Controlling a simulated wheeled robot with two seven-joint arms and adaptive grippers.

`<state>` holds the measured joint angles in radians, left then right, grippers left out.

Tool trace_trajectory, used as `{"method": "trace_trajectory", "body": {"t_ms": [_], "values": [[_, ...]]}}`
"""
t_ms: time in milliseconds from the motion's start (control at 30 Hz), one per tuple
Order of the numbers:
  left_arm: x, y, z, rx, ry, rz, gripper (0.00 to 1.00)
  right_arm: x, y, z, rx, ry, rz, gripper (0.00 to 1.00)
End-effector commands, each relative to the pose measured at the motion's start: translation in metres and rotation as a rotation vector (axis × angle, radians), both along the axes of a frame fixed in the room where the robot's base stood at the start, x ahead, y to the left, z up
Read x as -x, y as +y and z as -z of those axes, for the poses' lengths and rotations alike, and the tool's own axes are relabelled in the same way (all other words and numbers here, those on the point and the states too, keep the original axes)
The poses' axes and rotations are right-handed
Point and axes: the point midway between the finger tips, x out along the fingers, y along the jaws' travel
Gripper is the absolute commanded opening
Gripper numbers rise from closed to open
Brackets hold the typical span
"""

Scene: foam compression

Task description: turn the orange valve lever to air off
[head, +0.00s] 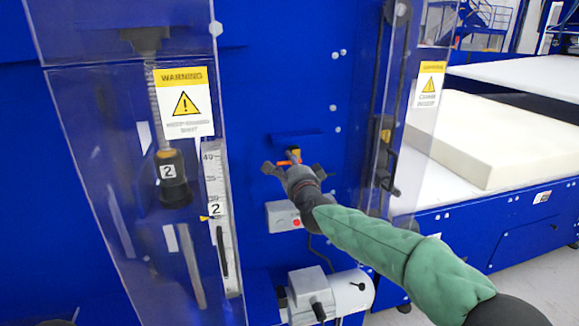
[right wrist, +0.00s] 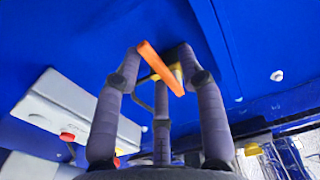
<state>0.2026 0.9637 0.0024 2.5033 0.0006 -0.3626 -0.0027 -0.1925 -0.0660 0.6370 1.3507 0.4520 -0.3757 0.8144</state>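The orange valve lever (head: 289,162) is on the blue machine panel, by a small yellow and dark fitting (head: 295,152). In the right wrist view the lever (right wrist: 160,67) is a slanted orange bar across the space between my fingers. My right gripper (head: 294,168) is in front of the lever with its fingers spread. In the right wrist view the gripper (right wrist: 160,65) is open, with one finger on each side of the lever and a third below. I cannot tell whether a finger touches the lever. My left gripper is not in view.
A grey box with a red button (head: 282,216) is below the lever, and a grey motor (head: 330,296) is lower. Clear guards with warning signs (head: 184,103) stand left and right of the panel. A cream foam block (head: 500,140) lies on the right table.

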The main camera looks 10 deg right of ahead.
Motion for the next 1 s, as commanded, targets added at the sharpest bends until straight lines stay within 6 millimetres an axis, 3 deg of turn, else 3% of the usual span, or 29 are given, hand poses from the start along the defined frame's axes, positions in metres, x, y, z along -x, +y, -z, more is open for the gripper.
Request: {"method": "trace_trajectory", "body": {"t_ms": [267, 800, 1000], "values": [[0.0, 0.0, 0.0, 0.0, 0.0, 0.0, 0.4, 0.01, 0.0, 0.0, 0.001, 0.0, -0.001, 0.4], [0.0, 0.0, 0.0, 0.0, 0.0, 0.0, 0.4, 0.092, -0.003, 0.0, -0.001, -0.001, -0.001, 0.4], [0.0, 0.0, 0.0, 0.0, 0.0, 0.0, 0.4, 0.113, -0.004, 0.0, -0.001, 0.0, 0.0, 0.4]]}}
